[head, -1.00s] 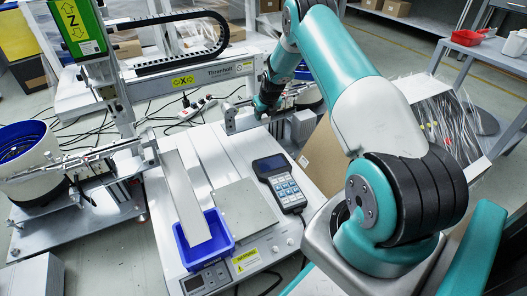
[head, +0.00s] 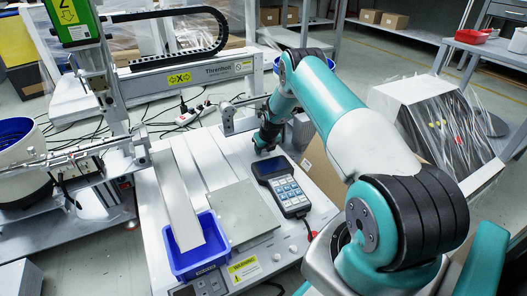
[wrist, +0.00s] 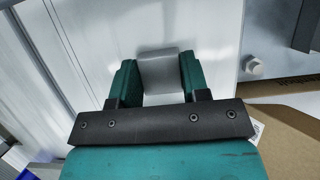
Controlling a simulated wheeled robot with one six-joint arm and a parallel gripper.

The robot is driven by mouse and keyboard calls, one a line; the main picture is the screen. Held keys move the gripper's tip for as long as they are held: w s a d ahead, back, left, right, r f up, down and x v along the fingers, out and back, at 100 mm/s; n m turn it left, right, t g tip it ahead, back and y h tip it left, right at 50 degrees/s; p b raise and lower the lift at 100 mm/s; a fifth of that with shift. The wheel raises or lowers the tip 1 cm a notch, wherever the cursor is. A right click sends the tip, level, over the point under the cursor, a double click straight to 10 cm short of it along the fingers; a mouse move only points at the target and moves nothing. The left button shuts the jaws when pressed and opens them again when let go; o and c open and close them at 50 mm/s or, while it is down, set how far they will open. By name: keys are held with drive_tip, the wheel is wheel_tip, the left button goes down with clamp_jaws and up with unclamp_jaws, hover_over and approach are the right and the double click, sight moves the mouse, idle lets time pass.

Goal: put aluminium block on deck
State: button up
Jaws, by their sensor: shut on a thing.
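The aluminium block (wrist: 160,72) is a small, smooth silver-grey piece in the wrist view, held between the two green fingers of my gripper (wrist: 158,80). The deck is the broad white machine bed (head: 218,150); its pale surface also shows in the wrist view (wrist: 100,30). In the head view my gripper (head: 266,143) is at the far right part of the deck, just behind the handheld keypad. The block is hidden there by my gripper. I cannot tell whether the block touches the deck.
The keypad (head: 282,186) lies close in front of my gripper. A grey square plate (head: 235,212) is in front left. The gantry rail (head: 190,72) runs behind.

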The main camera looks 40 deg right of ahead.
drive_tip(key=o, duration=1)
drive_tip(key=shift+c, duration=0.2)
drive_tip(key=p+v, duration=0.7)
drive_tip(key=v, duration=0.5)
drive_tip(key=s+a+r+n+g+y, duration=0.1)
drive_tip(key=s+a+r+n+y, duration=0.15)
drive_tip(key=a+r+n, duration=0.95)
drive_tip(key=s+a+r+n+y, duration=0.1)
drive_tip(key=s+a+r+n, duration=0.2)
drive_tip(key=a+r+n, duration=0.85)
drive_tip(key=s+a+r+n+g, duration=0.1)
drive_tip(key=s+a+r+n, duration=0.2)
drive_tip(key=s+a+n, duration=0.2)
drive_tip(key=s+a+r+n+g+y, duration=0.1)
drive_tip(key=s+a+r+n, duration=0.3)
drive_tip(key=s+n, duration=0.6)
drive_tip(key=s+a+r+n+g+y, duration=0.1)
drive_tip(key=s+a+r+n, duration=0.2)
drive_tip(key=s+a+n, duration=0.4)
drive_tip(key=s+a, duration=0.1)
drive_tip(key=s, duration=0.4)
drive_tip(key=shift+s+r, duration=0.15)
drive_tip(key=shift+s, duration=0.25)
